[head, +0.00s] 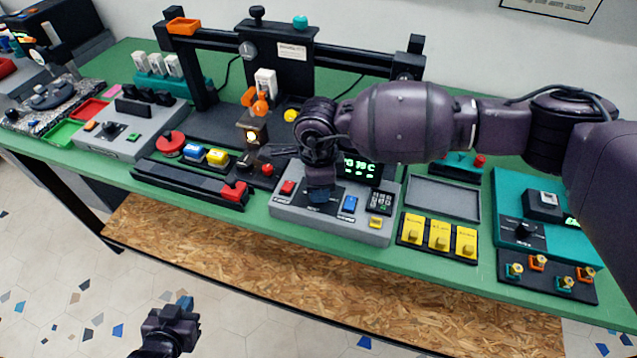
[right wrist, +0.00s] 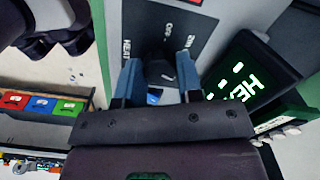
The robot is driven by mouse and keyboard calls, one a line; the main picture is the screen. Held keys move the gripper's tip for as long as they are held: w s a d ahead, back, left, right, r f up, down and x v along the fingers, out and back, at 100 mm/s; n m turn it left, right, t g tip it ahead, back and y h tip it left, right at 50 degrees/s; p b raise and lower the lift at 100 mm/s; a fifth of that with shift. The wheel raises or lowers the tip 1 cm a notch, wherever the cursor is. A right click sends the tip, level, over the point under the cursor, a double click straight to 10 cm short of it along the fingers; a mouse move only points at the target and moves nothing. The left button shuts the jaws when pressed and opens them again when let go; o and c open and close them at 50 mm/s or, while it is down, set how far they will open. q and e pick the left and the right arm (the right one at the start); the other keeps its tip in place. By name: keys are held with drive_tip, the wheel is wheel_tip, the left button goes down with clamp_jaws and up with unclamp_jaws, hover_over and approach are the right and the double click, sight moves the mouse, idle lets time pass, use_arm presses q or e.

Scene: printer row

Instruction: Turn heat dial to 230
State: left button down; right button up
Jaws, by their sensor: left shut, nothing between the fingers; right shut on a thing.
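The heat dial (right wrist: 160,72) is a dark knob on a black plate marked HEAT in the right wrist view. It sits between the two blue fingers of my right gripper (right wrist: 158,84), which is shut on it. In the head view my right gripper (head: 320,196) comes down on the grey control box (head: 330,228) and hides the dial. The green-lit display (head: 362,168) is partly covered by my right arm, and its full reading cannot be made out. The dial's pointer is not clear. My left gripper (head: 178,312) is shut and empty, low over the floor in front of the table.
Yellow switches (head: 439,235) and an empty grey tray (head: 442,198) stand further right. The printer frame (head: 282,62) rises behind.

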drive_tip(key=shift+m, duration=0.7)
drive_tip(key=o, duration=0.9)
drive_tip(key=shift+r, duration=0.1)
drive_tip(key=shift+r, duration=5.35)
